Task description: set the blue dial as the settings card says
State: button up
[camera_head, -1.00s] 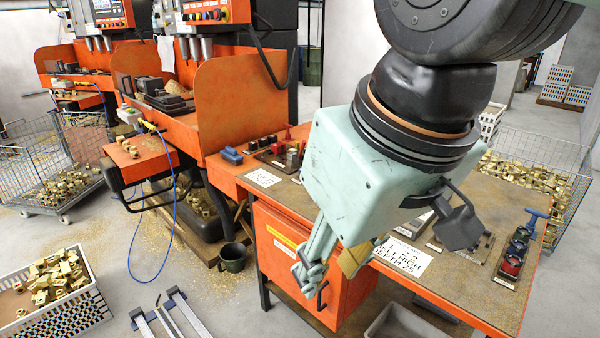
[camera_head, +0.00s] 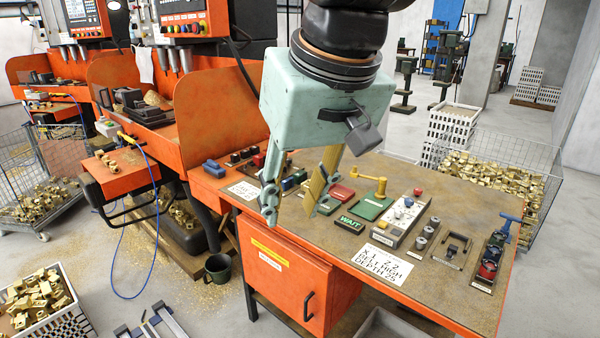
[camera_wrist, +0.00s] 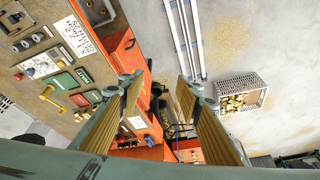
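My gripper (camera_head: 291,208) hangs over the left-middle of the bench, fingers apart and empty. It is also apart in the wrist view (camera_wrist: 162,82). A white settings card (camera_head: 380,255) lies at the bench's front edge, reading roughly "X1 Z2, BELT HIGH, DEPTH 25"; it is sideways in the wrist view (camera_wrist: 78,35). Behind it, a pale control panel (camera_head: 402,219) carries a red button and a small blue knob (camera_head: 408,202), possibly the blue dial; its setting is too small to read. The gripper is left of the panel, apart from it.
A green WAIT block (camera_head: 350,223), a yellow crank (camera_head: 370,184) and a red block (camera_head: 342,193) lie between gripper and panel. Grey knobs (camera_head: 421,243) and a blue-handled fixture (camera_head: 491,259) stand to the right. Another card (camera_head: 245,191) lies left.

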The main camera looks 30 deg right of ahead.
jog(key=w+d+r+m+p, duration=0.2)
jog(key=w+d+r+p, duration=0.25)
jog(key=w+d, duration=0.7)
jog(key=w+d+f+m+g+p, duration=0.1)
jog(key=w+d+m+g+p, duration=0.15)
jog(key=w+d, duration=0.8)
jog(key=m+g+p, duration=0.2)
jog(key=p, duration=0.6)
send_over(410, 200)
notch_tip(410, 200, down, 19)
jog(key=shift+f, duration=0.1)
jog(key=shift+f, duration=0.1)
jog(key=shift+f, duration=6.85)
